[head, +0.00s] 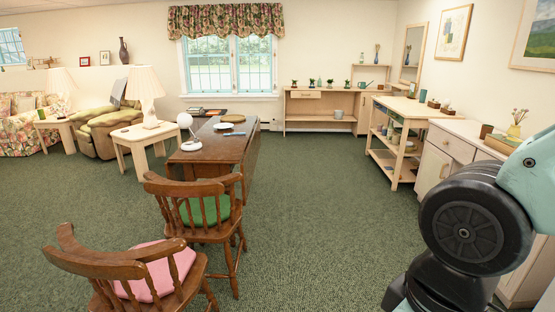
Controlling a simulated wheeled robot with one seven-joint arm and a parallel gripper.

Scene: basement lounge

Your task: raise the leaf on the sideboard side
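The dark wooden drop-leaf table (212,151) stands left of the middle in the head view, its long side running toward the window. On its right side, toward the cream cabinet, a leaf (251,152) appears to hang down. The table's left side is hidden, so I cannot tell how that leaf stands. A cream cabinet with a drawer and door (447,150), likely the sideboard, stands at the right wall. My gripper is not in view; only part of my arm shows at the lower right.
A green-cushioned chair (205,232) stands at the table's near end, and a pink-cushioned chair (130,268) is nearer. A white globe lamp (185,122) and small items stand on the table. Open green carpet (325,205) lies between table and cabinet. A shelved console (398,150) stands beyond the cabinet.

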